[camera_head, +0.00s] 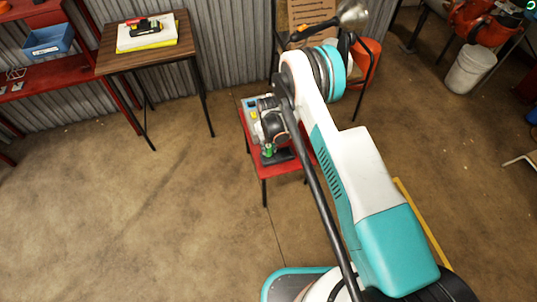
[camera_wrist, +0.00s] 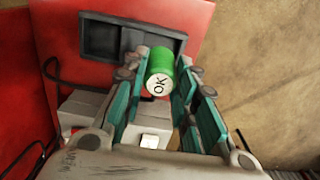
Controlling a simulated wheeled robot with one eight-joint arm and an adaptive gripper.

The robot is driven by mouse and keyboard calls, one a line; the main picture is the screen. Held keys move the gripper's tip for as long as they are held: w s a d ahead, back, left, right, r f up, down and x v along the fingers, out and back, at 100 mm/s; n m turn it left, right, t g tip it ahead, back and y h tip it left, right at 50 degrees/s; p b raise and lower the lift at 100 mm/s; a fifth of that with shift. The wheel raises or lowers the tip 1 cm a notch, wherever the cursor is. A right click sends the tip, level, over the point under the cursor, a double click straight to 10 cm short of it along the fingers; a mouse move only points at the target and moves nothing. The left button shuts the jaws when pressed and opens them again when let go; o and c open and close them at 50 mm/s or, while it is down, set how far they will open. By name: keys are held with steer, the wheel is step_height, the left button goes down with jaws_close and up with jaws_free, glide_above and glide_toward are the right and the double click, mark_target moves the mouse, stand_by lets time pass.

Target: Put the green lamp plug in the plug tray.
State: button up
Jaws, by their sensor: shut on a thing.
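The green lamp plug (camera_wrist: 160,70) is a short green cylinder with a pale end marked "OK". My gripper (camera_wrist: 161,76) is shut on it, one teal-padded finger on each side. In the head view the plug is a small green spot (camera_head: 268,150) at the end of my gripper (camera_head: 269,146). The plug tray (camera_wrist: 100,40) is dark grey and rectangular, with a recess, on the red surface. The plug overlaps the tray's near right part in the wrist view; I cannot tell whether they touch. In the head view the tray (camera_head: 280,157) shows as a dark strip beside the plug.
A red stool (camera_head: 262,172) carries the tray and a grey device (camera_head: 250,108). A pale box with a white square button (camera_wrist: 150,140) lies near my fingers. A black cable (camera_wrist: 50,70) runs left of the tray. A wooden table (camera_head: 150,50) stands back left; open floor lies left.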

mark_target(268, 152)
steer(key=shift+f+b, duration=0.8)
steer(key=shift+f, duration=1.55)
steer(key=o, duration=1)
steer(key=shift+r, duration=0.1)
